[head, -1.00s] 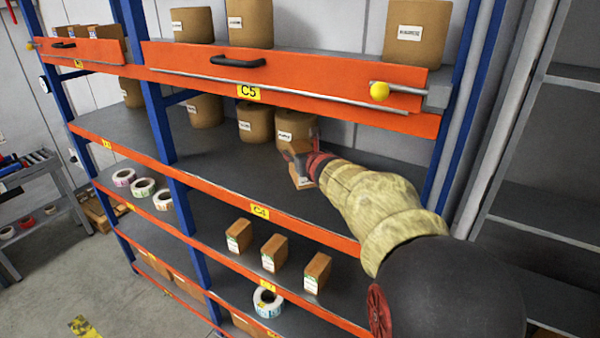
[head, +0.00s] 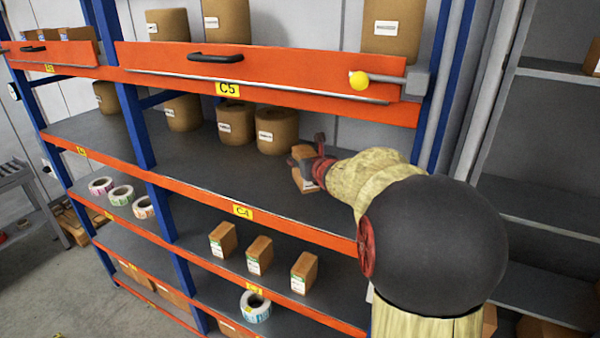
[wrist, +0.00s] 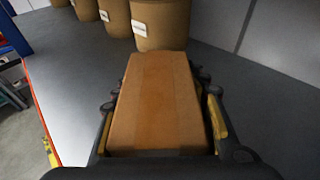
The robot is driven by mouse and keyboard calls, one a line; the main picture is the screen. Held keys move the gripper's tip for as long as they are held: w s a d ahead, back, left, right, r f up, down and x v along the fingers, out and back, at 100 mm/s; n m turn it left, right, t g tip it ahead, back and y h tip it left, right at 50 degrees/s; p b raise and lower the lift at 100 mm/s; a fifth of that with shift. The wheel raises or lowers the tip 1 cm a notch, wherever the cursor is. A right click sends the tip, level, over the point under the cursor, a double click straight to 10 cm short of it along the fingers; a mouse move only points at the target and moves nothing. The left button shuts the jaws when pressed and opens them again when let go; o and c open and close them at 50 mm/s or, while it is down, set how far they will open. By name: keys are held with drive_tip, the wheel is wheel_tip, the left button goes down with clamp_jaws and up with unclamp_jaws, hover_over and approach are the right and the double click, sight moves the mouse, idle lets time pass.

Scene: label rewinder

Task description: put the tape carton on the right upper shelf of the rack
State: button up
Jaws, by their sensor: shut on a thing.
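The brown tape carton (head: 303,172) is between the fingers of my gripper (head: 316,168) at the shelf with the C4 label (head: 243,211). It is in front and to the right of the brown drums. In the wrist view the carton (wrist: 156,105) fills the middle, with a gripper finger along each side. The gripper is shut on it. The carton looks upright, at or just above the grey shelf surface (head: 215,165); I cannot tell whether it touches. My arm hides the right end of this shelf.
Brown drums (head: 278,130) stand along the back of this shelf. The orange C5 front (head: 290,67) with a black handle and yellow knob (head: 359,80) lies above. A blue post (head: 125,85) stands left.

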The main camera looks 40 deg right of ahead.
drive_tip(key=shift+f+b, duration=0.3)
drive_tip(key=shift+f, duration=1.45)
drive_tip(key=shift+f, duration=0.2)
drive_tip(key=o, duration=1.5)
drive_tip(key=shift+c, duration=0.2)
drive_tip(key=shift+r, duration=0.2)
drive_tip(key=v, duration=1.2)
